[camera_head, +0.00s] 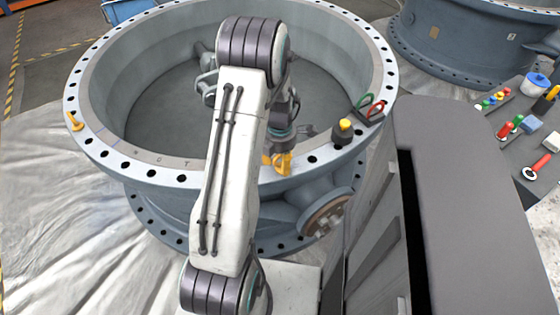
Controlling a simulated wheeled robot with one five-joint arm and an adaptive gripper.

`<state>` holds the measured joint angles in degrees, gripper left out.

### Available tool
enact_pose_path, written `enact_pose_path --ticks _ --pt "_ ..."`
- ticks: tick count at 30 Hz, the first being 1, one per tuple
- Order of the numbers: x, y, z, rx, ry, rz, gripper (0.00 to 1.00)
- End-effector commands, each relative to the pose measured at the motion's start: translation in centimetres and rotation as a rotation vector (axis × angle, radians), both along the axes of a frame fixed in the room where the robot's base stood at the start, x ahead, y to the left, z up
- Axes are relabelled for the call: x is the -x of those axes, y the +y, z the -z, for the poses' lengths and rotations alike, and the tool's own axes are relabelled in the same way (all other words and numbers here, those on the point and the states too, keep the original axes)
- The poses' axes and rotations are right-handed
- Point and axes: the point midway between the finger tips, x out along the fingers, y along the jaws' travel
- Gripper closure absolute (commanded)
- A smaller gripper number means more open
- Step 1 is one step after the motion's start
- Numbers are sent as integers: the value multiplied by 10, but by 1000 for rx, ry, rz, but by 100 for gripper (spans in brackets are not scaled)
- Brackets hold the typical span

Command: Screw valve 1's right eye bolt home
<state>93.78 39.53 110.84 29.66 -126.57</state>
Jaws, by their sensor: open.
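Valve 1 (100,150) is the large grey ring body with a drilled, pale top flange. A yellow eye bolt (283,165) is at the near right of the flange, partly hidden behind my arm. I cannot tell how deep its thread sits. My gripper (285,148) is open, directly above or around the top of this eye bolt; contact cannot be made out. Another yellow eye bolt (74,122) stands on the flange's left side.
A yellow-topped black item (344,128) and a dark holder with red and green rings (370,107) sit on the flange's right. A second valve (450,45) stands behind at right. A grey bench (515,130) with coloured tools is far right.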

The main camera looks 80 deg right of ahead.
Motion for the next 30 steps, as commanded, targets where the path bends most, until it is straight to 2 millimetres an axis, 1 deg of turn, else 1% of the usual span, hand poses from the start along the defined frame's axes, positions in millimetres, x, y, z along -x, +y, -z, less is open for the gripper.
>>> enact_pose_path --ticks 4,5,21,30 --pt "0 0 0 0 0 0 53" --pt "0 0 0 0 0 0 51" --pt "0 0 0 0 0 0 100" --pt "0 0 0 0 0 8 100"
